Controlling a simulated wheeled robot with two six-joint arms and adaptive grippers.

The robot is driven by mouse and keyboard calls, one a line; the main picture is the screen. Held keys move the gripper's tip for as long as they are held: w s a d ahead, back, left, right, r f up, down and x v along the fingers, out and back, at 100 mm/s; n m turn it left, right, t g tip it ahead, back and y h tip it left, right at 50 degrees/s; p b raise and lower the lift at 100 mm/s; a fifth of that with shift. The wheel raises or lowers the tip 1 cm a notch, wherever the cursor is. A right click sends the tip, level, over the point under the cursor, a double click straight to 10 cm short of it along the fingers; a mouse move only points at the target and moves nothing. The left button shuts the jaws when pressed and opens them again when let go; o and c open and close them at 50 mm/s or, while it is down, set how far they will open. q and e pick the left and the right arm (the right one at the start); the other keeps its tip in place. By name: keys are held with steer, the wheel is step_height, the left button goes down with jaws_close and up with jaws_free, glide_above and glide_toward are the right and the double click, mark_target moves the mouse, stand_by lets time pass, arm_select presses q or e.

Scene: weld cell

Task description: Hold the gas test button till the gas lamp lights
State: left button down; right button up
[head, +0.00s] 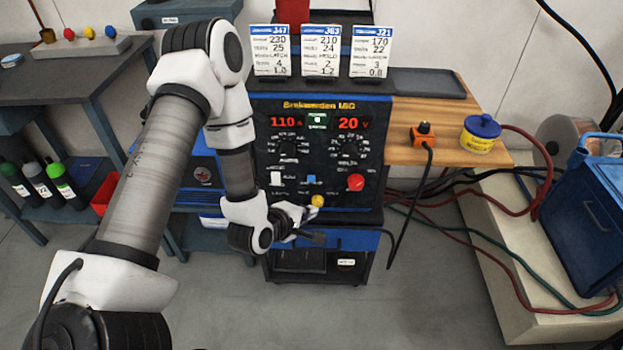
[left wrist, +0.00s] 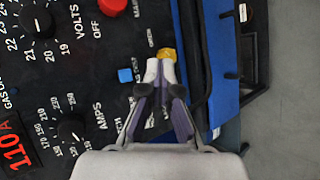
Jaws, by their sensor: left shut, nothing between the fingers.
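The dark welder panel (head: 318,150) faces me, with red readouts of 110 and 20. A yellow button (head: 317,200) sits low on it; in the left wrist view the yellow button (left wrist: 167,54) is right at my fingertips. I cannot tell whether they touch it. A blue button (head: 311,179) is just above it; it also shows in the left wrist view (left wrist: 125,75). My left gripper (head: 308,213) is shut and empty, with its fingers (left wrist: 160,70) pointing at the yellow button. A small green-and-white indicator (head: 317,120) sits between the readouts; I cannot tell whether it is the gas lamp or lit.
A red knob (head: 355,182) is right of the blue button, and a white switch (head: 276,178) is left of it. Job cards (head: 321,52) stand on the welder. A wooden shelf (head: 455,143) on the right holds a yellow tub (head: 480,136). A black cable hangs beside the panel.

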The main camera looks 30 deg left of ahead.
arm_select(q)
glide_toward(318, 182)
step_height(318, 182, down, 3)
steer(key=w+d, duration=0.2)
steer(key=shift+w+a+p, duration=0.3)
steer(key=shift+w+a, duration=0.1)
steer(key=shift+w, duration=0.15)
stand_by(0.8)
steer(key=shift+w+a, duration=0.2)
steer(key=shift+w, duration=0.15)
steer(key=shift+w+a+b, duration=0.25)
steer(key=shift+w+b, duration=0.05)
steer(key=shift+w, duration=0.1)
stand_by(2.0)
stand_by(0.5)
steer(key=shift+s+d, duration=0.5)
steer(key=shift+s, duration=0.25)
